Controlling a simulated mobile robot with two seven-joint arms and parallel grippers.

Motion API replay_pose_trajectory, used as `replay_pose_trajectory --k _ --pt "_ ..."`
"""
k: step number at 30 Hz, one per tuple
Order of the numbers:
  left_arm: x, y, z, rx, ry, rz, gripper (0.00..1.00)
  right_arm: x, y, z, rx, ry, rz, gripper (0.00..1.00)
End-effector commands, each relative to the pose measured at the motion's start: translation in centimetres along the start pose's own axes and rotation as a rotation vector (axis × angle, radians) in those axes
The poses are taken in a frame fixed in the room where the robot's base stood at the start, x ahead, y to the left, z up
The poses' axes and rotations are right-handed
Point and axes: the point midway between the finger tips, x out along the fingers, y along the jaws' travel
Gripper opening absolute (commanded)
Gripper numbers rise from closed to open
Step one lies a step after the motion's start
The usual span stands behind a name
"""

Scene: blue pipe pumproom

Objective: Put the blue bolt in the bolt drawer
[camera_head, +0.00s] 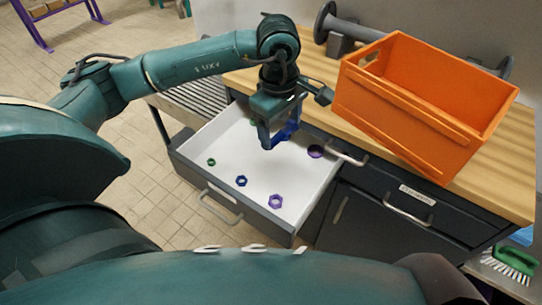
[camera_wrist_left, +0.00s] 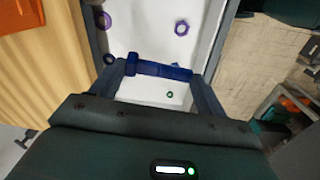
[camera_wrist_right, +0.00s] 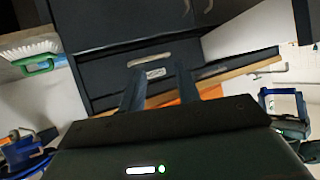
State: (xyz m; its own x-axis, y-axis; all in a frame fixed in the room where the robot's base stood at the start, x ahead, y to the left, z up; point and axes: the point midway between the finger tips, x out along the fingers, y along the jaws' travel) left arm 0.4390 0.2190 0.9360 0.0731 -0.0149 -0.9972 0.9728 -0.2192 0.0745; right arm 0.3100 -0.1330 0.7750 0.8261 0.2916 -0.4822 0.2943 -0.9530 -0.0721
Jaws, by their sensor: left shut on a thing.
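The blue bolt (camera_wrist_left: 160,70) lies crosswise between the fingers of my left gripper (camera_wrist_left: 165,80) in the left wrist view. In the head view my left gripper (camera_head: 277,138) is shut on the bolt (camera_head: 287,130) over the open drawer (camera_head: 222,150). The drawer has a white inside and a dark front with a metal handle. A few purple, blue and green nuts lie in it. My right gripper (camera_wrist_right: 160,90) shows only in the right wrist view, with its fingers apart and nothing seen between them.
An orange crate (camera_head: 420,105) stands on the wooden worktop (camera_head: 500,165), right of the drawer. A closed drawer with a label and handle (camera_head: 408,208) is beside the open one. A green brush (camera_head: 514,262) lies at the lower right. Tiled floor is free at left.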

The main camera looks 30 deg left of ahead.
Motion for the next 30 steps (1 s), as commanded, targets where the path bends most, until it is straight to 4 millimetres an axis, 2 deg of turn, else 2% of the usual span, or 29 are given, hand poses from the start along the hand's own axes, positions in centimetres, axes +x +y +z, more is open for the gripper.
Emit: replay_pose_trajectory --k 11,16,30 --pt "3.0 1.6 -2.5 -0.936 0.067 -0.001 0.45 0.4 -0.2 1.4 0.028 0.023 -0.01 0.33" --pt "4.4 2.0 -3.7 -1.368 0.099 -0.002 0.45 0.6 -0.1 1.4 0.036 0.042 -0.012 0.33" --pt "8.6 2.1 -7.1 -2.566 0.19 -0.006 0.45 1.1 0.0 2.5 0.065 0.075 -0.016 0.33"
